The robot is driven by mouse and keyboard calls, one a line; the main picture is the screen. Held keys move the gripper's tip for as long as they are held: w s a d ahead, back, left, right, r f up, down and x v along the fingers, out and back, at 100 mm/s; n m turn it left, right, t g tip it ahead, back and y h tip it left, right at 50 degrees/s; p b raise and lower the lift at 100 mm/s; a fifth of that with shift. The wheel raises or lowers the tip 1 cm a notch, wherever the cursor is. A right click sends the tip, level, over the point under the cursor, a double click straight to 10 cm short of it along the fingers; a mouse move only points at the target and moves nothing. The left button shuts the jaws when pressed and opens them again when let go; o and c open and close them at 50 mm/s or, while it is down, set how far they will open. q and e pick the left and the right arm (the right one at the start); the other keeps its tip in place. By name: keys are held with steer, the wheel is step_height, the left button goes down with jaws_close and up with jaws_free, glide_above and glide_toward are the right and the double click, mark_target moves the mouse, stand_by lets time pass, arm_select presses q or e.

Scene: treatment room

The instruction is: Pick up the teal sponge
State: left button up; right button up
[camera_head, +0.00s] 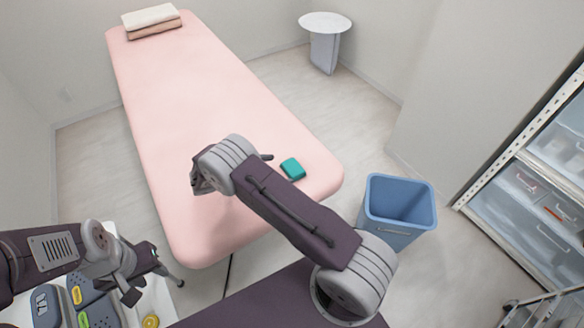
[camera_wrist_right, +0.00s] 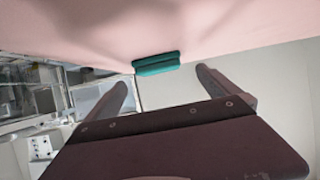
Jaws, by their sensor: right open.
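The teal sponge (camera_head: 292,168) lies on the pink treatment table (camera_head: 205,85), near its front right end. In the right wrist view the sponge (camera_wrist_right: 157,64) shows just beyond my right fingertips, between their lines. My right gripper (camera_wrist_right: 162,85) is open and empty, with its two fingers apart. In the head view my right arm's links mostly hide that gripper, to the left of the sponge. My left gripper (camera_head: 156,284) is at the lower left, over a white surface, away from the sponge; its jaw opening is unclear.
A blue bin (camera_head: 399,208) stands on the floor right of the table. Folded towels (camera_head: 151,20) lie at the table's far end. A round white stand (camera_head: 325,24) is at the back. Drawer shelves (camera_head: 540,190) line the right. Small coloured items lie at lower left.

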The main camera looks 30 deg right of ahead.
mark_target(290, 169)
steer(key=x, duration=0.6)
steer(key=shift+a, duration=0.15)
steer(key=c, duration=1.4)
